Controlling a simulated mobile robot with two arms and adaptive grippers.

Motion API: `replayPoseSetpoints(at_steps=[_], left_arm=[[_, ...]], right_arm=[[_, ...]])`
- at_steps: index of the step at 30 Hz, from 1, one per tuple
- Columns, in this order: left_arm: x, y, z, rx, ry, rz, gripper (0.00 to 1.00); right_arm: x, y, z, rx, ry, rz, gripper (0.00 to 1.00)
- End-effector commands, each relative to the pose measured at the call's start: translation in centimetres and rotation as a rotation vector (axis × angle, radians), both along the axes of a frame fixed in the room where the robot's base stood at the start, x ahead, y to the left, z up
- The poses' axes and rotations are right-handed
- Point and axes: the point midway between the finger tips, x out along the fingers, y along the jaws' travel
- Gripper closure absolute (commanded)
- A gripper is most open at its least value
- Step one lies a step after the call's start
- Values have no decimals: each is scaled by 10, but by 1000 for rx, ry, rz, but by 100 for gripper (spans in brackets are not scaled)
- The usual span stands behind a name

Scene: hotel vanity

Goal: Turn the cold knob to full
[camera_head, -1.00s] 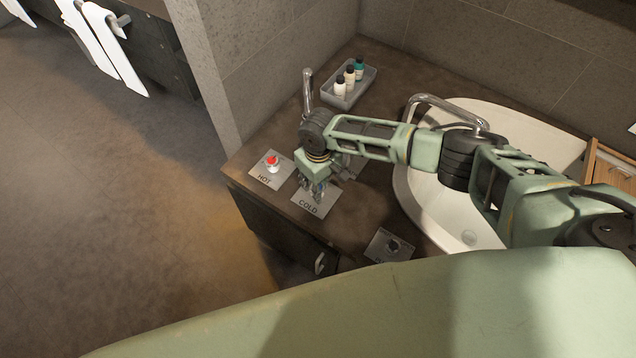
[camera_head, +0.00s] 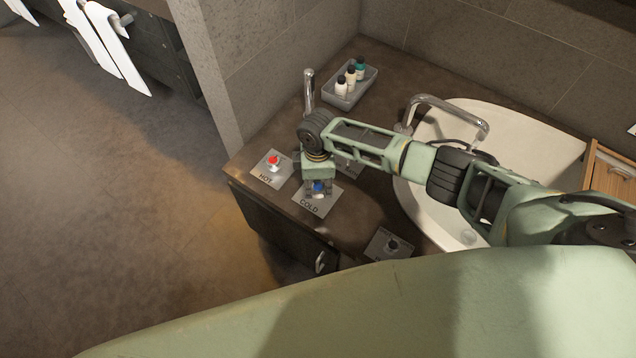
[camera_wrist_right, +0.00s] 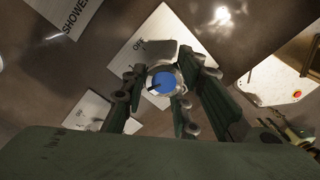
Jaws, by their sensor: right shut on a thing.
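The cold knob is blue-topped (camera_head: 318,187) and stands on a grey plate marked COLD (camera_head: 310,205) near the counter's front edge. My right gripper (camera_head: 319,190) comes down over it from above and is shut on the knob, with a finger on either side. In the right wrist view the blue knob (camera_wrist_right: 163,82) with its dark pointer mark sits between the fingertips. The plate (camera_wrist_right: 150,50) shows behind it with the word OFF. My left gripper is not in view.
The red hot knob (camera_head: 273,162) stands on its plate just left of my right gripper. A dark knob (camera_head: 392,244) is on another plate at the front. A bottle tray (camera_head: 345,98), a faucet (camera_head: 445,100) and a white basin (camera_head: 440,215) lie behind and right.

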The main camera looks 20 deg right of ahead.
Motion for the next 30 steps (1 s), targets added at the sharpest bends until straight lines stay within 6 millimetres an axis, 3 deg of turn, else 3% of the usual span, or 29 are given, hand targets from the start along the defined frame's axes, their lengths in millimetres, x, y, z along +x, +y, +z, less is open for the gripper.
replayPoseSetpoints(at_steps=[1,12,30], left_arm=[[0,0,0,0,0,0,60],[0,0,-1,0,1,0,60],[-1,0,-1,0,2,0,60]], right_arm=[[7,-6,3,-8,-15,33,99],[9,-2,4,-5,-20,260,99],[9,1,5,-2,-22,336,99]])
